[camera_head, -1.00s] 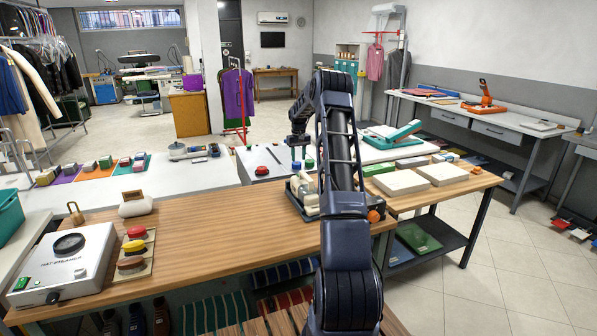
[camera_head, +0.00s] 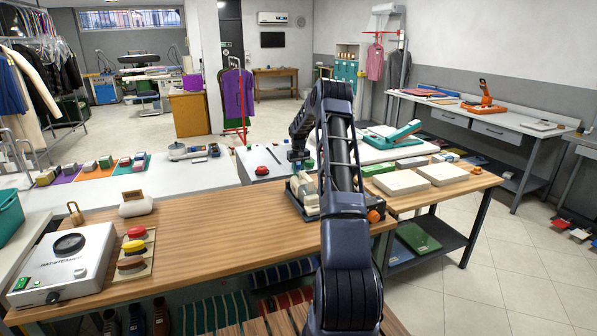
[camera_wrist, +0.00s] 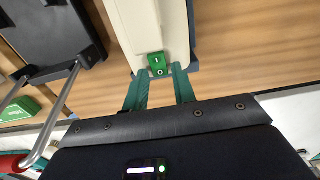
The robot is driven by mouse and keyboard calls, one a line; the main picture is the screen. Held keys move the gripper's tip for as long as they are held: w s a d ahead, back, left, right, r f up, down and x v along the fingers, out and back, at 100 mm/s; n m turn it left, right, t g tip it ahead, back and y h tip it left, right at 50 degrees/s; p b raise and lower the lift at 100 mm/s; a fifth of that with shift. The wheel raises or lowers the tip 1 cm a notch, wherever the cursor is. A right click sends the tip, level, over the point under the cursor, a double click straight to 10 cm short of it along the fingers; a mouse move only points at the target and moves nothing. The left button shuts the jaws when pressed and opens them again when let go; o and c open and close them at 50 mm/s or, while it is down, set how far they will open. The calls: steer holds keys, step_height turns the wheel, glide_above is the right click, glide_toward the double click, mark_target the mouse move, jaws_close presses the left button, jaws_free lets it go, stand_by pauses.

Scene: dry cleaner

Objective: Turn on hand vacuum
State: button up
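A cream appliance (camera_head: 301,187), apparently the hand vacuum, sits on a dark base on the wooden counter, partly hidden behind my arm in the head view. In the wrist view its cream body (camera_wrist: 150,25) comes down from the top edge, with a green rocker switch (camera_wrist: 158,63) marked I and O at its near end. My gripper (camera_wrist: 160,75) has green fingers, apart with a gap between them. The switch lies just beyond and between the fingertips; I cannot tell if they touch the body. In the head view my gripper (camera_head: 303,167) is small, just above the appliance.
Pale boxes (camera_head: 400,182) lie at the right. A dark tray (camera_wrist: 40,40) and metal rods show in the wrist view. The counter's middle is clear.

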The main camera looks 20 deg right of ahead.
jaws_close()
steer(key=shift+s+t, duration=0.2)
steer(key=shift+t, duration=0.55)
steer(key=shift+s+t, duration=0.2)
steer(key=shift+t, duration=0.55)
steer(key=shift+o, duration=2)
jaws_free()
steer(key=shift+r, duration=0.15)
steer(key=v, duration=1)
steer(key=shift+r, duration=0.25)
